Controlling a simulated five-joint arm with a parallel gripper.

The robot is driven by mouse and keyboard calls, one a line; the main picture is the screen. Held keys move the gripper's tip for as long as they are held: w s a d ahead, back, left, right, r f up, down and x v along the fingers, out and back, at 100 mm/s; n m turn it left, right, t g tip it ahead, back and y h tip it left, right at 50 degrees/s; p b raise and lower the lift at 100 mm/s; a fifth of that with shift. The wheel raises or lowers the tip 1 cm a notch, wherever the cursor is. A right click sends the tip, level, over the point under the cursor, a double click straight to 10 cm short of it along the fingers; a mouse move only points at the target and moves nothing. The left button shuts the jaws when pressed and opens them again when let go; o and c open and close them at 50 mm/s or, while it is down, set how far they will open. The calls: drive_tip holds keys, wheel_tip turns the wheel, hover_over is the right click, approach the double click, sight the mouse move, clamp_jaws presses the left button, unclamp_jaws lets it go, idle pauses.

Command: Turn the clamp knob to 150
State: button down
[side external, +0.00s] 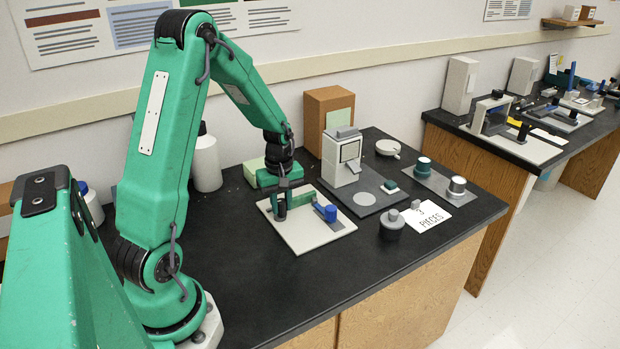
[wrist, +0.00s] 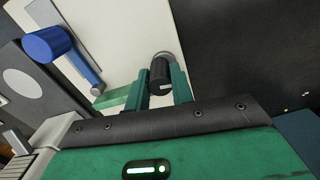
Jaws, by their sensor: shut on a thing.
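The clamp knob (wrist: 159,72) is a small black cylinder with a white mark, seen in the wrist view at the pale base plate's edge. My gripper (wrist: 163,88) is shut on it, with one green finger on each side. A green block (side external: 303,198) lies on the plate beside my gripper. No angle scale is readable.
A grey press-like device (side external: 342,160) stands on a dark plate just right of the pale plate. A dark round weight (side external: 392,224) and a "3 pieces" card (side external: 425,216) lie further right. White bottles (side external: 206,163) stand behind my arm. The front bench top is clear.

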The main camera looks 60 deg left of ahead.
sight(281, 200)
drive_tip(key=shift+m, duration=1.3)
drive_tip(key=c, duration=1.2)
unclamp_jaws()
drive_tip(key=shift+r, duration=3.95)
